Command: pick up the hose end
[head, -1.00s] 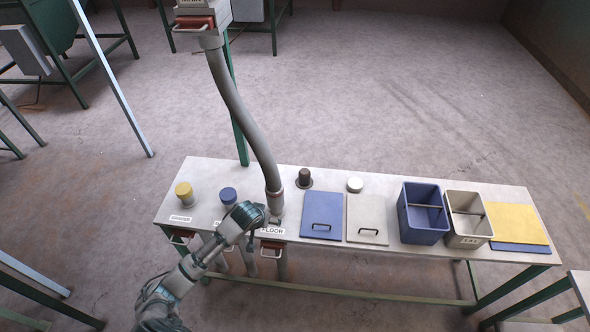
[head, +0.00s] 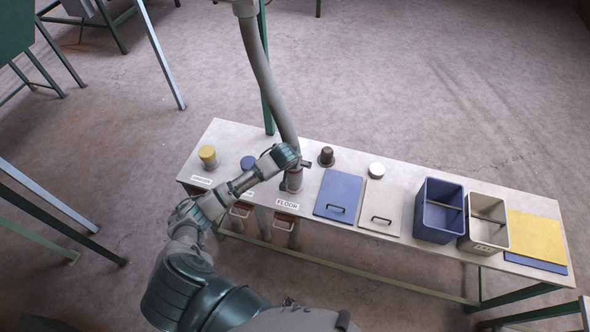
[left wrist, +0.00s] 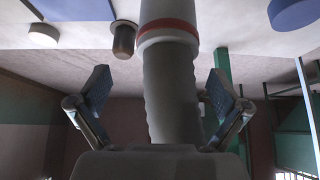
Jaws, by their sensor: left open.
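The grey hose (head: 261,72) hangs down from a fitting at the top of the head view to the bench. Its end (head: 294,181) stands near the FLOOR label. In the left wrist view the hose end (left wrist: 167,12) shows as a pale cuff with a red ring, and the ribbed hose runs between my fingers. My left gripper (left wrist: 161,92) is open, one finger on each side of the hose, with visible gaps. In the head view my left gripper (head: 297,163) is at the hose just above its end, partly hiding it. My right gripper is not in view.
The bench (head: 345,165) holds a yellow cap (head: 207,155), a blue cap (head: 247,162), a dark knob (head: 326,157) and a white cap (head: 376,170). Blue (head: 338,194) and grey (head: 381,207) lids, then blue (head: 427,227) and beige (head: 471,242) bins, stand to the right.

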